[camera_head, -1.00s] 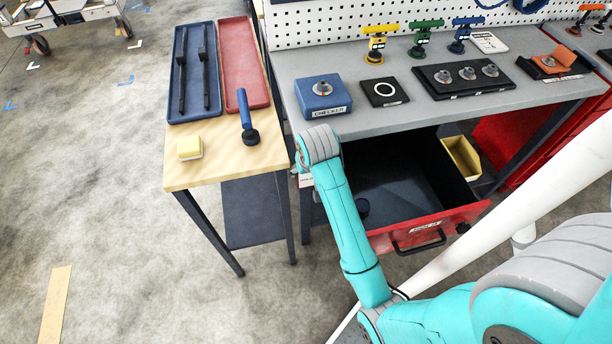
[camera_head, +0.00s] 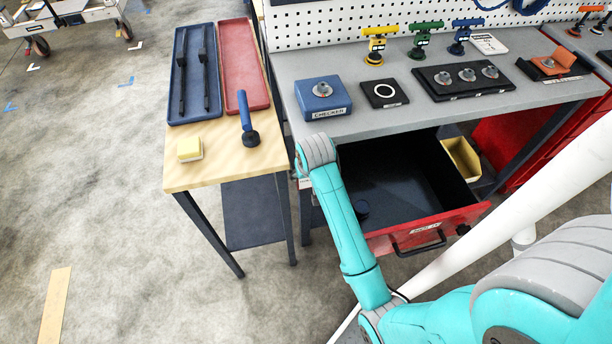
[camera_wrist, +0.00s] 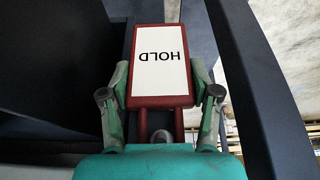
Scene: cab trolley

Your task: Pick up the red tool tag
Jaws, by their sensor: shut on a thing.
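The red tool tag (camera_wrist: 160,101) fills the middle of the wrist view. It has a red frame and a white face with the word HOLD, upside down in the picture. My gripper (camera_wrist: 161,86) has one green finger on each side of the tag and is shut on it near its lower end. In the head view my teal arm reaches down between the wooden side table and the open drawer. My gripper is mostly hidden there behind the arm's grey joint.
The open red-fronted drawer (camera_head: 425,229) is beside my arm. A dark post (camera_wrist: 245,80) stands right of the tag.

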